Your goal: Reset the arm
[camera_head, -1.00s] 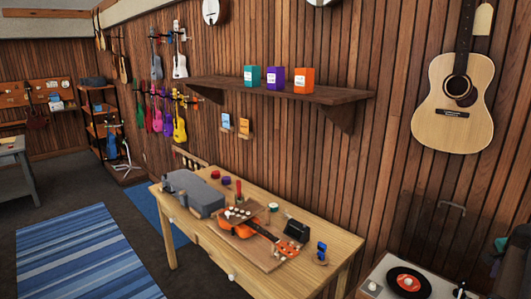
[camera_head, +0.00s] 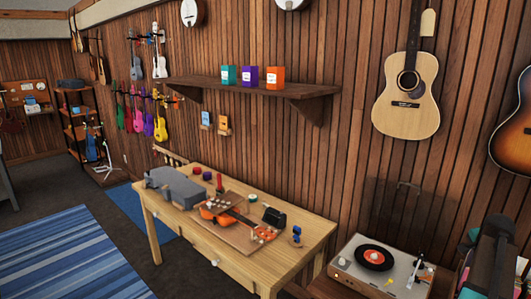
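My gripper is not in view in the head camera picture, and I see no part that is surely my arm. The task names no other object. A wooden table (camera_head: 262,258) stands in the middle, with a small orange ukulele (camera_head: 222,214) lying on a brown board (camera_head: 232,238). A grey case (camera_head: 174,187) lies at the table's left end.
A record player (camera_head: 345,266) with an orange-centred record stands at the lower right. Dark objects (camera_head: 490,262), partly cut off, stand beside it. A wall shelf (camera_head: 250,89) holds three boxes. A blue striped rug (camera_head: 65,260) lies on open floor at left.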

